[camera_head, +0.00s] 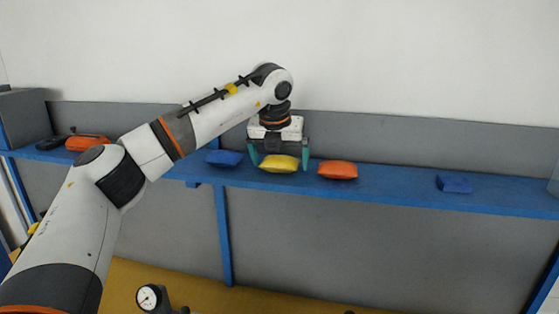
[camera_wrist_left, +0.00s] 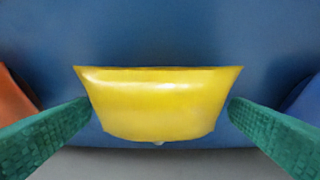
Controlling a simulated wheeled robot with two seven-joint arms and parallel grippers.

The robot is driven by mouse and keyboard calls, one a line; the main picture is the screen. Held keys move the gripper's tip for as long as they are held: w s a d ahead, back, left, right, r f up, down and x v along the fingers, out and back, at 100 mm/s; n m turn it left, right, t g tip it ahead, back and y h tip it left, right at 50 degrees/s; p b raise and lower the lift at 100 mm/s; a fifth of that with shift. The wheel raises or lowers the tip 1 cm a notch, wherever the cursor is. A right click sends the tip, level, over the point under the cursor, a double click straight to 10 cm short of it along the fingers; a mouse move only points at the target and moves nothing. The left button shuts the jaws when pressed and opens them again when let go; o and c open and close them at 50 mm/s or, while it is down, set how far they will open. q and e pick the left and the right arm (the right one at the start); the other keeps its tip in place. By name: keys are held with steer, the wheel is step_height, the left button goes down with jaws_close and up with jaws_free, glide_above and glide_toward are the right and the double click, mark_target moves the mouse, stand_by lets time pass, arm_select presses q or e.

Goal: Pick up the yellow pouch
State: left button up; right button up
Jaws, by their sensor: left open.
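The yellow pouch (camera_head: 279,164) lies on the blue shelf (camera_head: 400,190) in the head view, between a blue pouch and an orange pouch. My left gripper (camera_head: 279,162) points down over it, with one teal finger on each side. In the left wrist view the yellow pouch (camera_wrist_left: 158,105) fills the middle, between the two open green fingers (camera_wrist_left: 160,112). The finger tips are close to the pouch's left and right ends; I cannot tell if they touch. My right gripper is not in view.
An orange pouch (camera_head: 338,170) lies close right of the gripper and a blue pouch (camera_head: 224,158) close left. Another blue object (camera_head: 454,184) is farther right. A red-orange item (camera_head: 88,142) lies at the far left. A grey wall panel (camera_head: 400,133) runs behind the shelf.

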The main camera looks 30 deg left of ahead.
arm_select(q)
steer(key=c, duration=0.9)
steer(key=shift+d+r, duration=0.1)
